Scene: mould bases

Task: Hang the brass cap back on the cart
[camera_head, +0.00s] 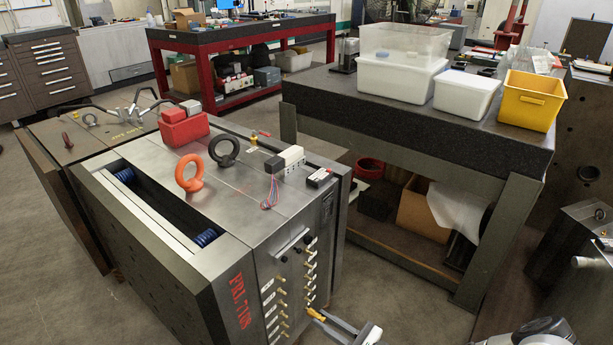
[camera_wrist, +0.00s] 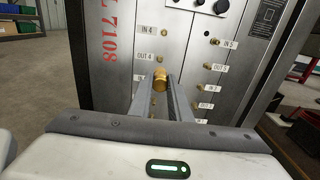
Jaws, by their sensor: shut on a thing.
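The brass cap (camera_wrist: 160,75) is between the two fingertips of my gripper (camera_wrist: 160,88) in the wrist view. In the head view, the cap (camera_head: 316,314) shows as a small gold piece at the tip of my gripper (camera_head: 324,319), low in the middle. My gripper is shut on it, in front of the steel mould base (camera_head: 240,285) with red lettering. The mould face carries two columns of brass fittings (camera_head: 283,307) with white IN and OUT labels. The cap overlaps the left column, just below the OUT 4 label (camera_wrist: 146,57); I cannot tell whether it touches. I cannot tell which thing is the cart.
On the mould top are an orange ring (camera_head: 189,172), a dark ring (camera_head: 224,150) and a red block (camera_head: 183,128). A dark-topped bench (camera_head: 400,113) stands behind to the right, with plastic bins. Open floor (camera_head: 400,290) lies right of the mould.

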